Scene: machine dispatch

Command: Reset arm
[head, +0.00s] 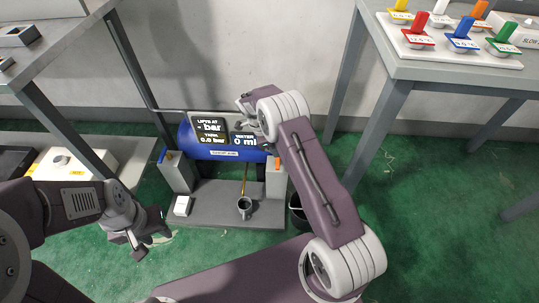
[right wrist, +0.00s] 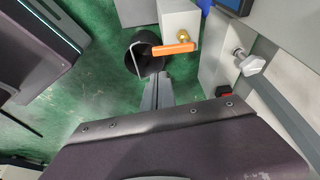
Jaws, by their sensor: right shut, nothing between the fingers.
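In the head view my right arm reaches in from the lower right and bends back over the rig. Its gripper (head: 246,108) is shut and empty, high beside the right end of the display panel (head: 210,128). In the right wrist view its closed fingers (right wrist: 164,78) point towards an orange lever (right wrist: 173,49) on a brass fitting and a black bucket (right wrist: 150,62), apparently apart from both. My left gripper (head: 150,242) hangs empty above the green floor at the lower left, left of the rig's base; its fingers look spread.
A blue tank (head: 205,148) sits behind the panel, between two grey posts. A grey cup (head: 245,208) and a white switch box (head: 182,206) are on the base plate (head: 215,218). A table (head: 455,68) with several coloured levers is at the upper right.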

